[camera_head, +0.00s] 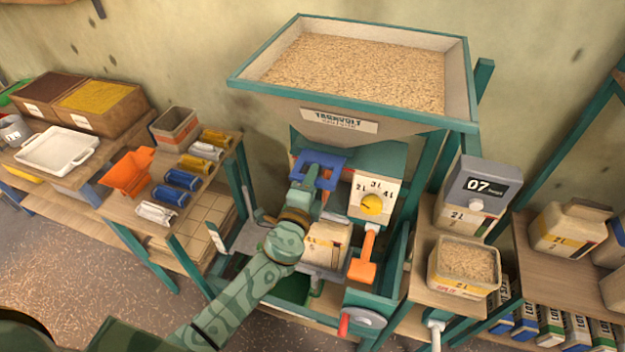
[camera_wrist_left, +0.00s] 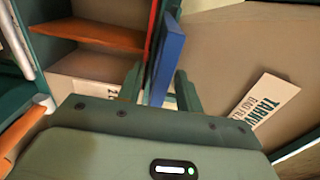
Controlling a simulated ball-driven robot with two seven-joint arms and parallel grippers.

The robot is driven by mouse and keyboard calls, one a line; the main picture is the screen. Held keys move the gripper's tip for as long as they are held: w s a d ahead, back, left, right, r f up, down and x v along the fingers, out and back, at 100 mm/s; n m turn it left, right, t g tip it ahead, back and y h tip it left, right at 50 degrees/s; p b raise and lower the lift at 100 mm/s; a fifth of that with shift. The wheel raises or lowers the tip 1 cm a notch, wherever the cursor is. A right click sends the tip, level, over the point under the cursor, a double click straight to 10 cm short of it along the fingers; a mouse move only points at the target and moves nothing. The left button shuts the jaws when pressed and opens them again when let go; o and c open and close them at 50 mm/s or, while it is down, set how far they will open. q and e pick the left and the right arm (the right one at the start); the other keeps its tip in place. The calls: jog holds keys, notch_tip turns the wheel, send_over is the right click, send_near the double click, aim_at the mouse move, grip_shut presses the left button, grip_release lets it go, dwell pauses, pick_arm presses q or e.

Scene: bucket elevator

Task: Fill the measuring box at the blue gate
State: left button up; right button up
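The blue gate (camera_head: 318,163) sits under the grain hopper (camera_head: 350,72). My left gripper (camera_head: 309,182) is at the gate's handle. In the left wrist view the blue plate of the gate (camera_wrist_left: 165,68) stands between the two fingers of my left gripper (camera_wrist_left: 160,88), with a narrow gap visible on each side. The measuring box (camera_head: 330,246), cream with a yellow band, stands below the gate, partly hidden by my left arm. Its inside and fill level are hidden. My right gripper is not in view.
Right of the gate are a dial (camera_head: 372,204) and an orange lever (camera_head: 363,262). A scale (camera_head: 478,190) reads 07. A grain-filled box (camera_head: 464,268) stands in front of it.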

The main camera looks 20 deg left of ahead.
pick_arm(q)
grip_shut()
jog(key=s, duration=0.5)
grip_release()
jog(key=s+b, duration=0.5)
jog(key=s, duration=1.1)
jog(key=shift+a, duration=0.35)
